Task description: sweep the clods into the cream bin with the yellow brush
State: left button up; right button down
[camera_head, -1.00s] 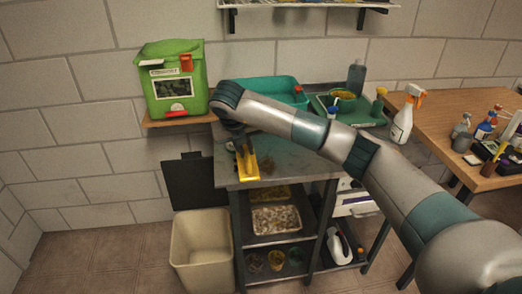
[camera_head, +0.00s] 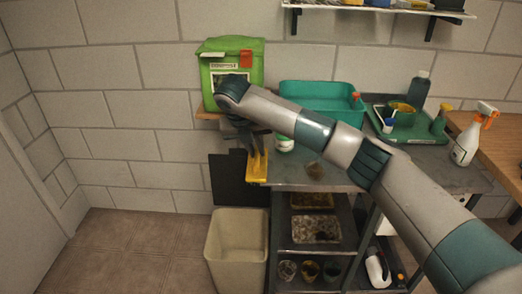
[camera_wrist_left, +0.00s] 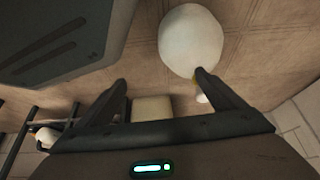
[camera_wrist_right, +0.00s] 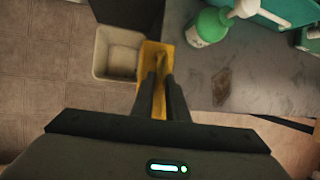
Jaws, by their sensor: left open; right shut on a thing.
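My right gripper (camera_head: 250,146) is shut on the yellow brush (camera_head: 257,168), which hangs down at the left edge of the grey table. The brush also shows between the fingers in the right wrist view (camera_wrist_right: 152,58). The cream bin (camera_head: 237,248) stands on the floor below the table's left edge; in the right wrist view the bin (camera_wrist_right: 103,55) lies just left of the brush and looks empty. A brown patch, seemingly the clods (camera_head: 315,170), lies on the tabletop right of the brush, also in the right wrist view (camera_wrist_right: 222,86). My left gripper (camera_wrist_left: 160,82) is open and empty.
A teal tub (camera_head: 312,95) and a green tray (camera_head: 400,130) stand behind. A green box (camera_head: 235,60) sits on a wall shelf. Floor left of the bin is clear.

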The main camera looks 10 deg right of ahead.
jog(key=shift+r, duration=0.15)
jog(key=d+r+p, duration=0.2)
jog(key=d+r, duration=0.1)
jog(key=r, duration=0.3)
jog(key=shift+s+r, duration=0.35)
jog(key=shift+r, duration=0.05)
jog(key=shift+f, duration=0.1)
dwell(0.9)
